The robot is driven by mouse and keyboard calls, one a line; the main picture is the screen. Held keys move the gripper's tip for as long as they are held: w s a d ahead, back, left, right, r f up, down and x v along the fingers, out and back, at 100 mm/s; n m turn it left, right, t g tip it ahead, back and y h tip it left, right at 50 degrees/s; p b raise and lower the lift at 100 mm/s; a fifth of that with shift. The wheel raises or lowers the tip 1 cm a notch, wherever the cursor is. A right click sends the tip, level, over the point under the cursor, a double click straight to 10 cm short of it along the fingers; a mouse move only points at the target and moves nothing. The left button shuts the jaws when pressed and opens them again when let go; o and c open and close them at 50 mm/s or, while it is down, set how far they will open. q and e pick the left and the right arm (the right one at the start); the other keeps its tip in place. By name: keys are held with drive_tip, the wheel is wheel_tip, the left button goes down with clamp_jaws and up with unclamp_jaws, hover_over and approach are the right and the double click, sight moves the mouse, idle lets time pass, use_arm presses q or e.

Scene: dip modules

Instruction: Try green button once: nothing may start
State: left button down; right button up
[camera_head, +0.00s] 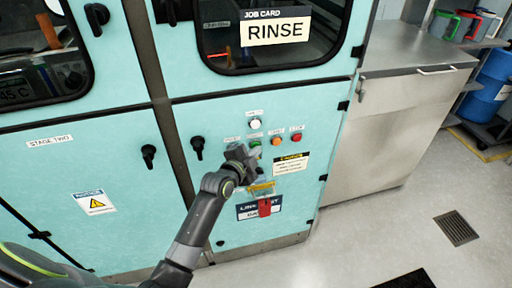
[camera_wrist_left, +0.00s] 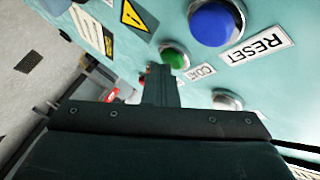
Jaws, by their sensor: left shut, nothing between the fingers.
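The green button (camera_head: 254,143) is on the turquoise cabinet front, partly covered by my left gripper (camera_head: 247,153). In the left wrist view the green button (camera_wrist_left: 174,57) sits just beyond the tip of my left gripper (camera_wrist_left: 158,70), a little to its right. The gripper's fingers are shut with nothing between them. I cannot tell whether the tip touches the button. My right gripper is not in view.
A white button (camera_head: 255,124), an orange button (camera_head: 276,141) and a red button (camera_head: 297,138) surround the green one. A blue button (camera_wrist_left: 212,22) is near a RESET label. A RINSE job card (camera_head: 275,28) is above.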

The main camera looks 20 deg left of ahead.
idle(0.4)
use_arm(q)
drive_tip(key=shift+s+d, duration=0.45)
drive_tip(key=shift+s, duration=0.2)
drive_tip(key=s+d, duration=0.1)
drive_tip(key=s, duration=0.1)
drive_tip(key=s+d+p, duration=0.1)
drive_tip(key=s, duration=0.1)
drive_tip(key=shift+d, duration=0.4)
idle(0.6)
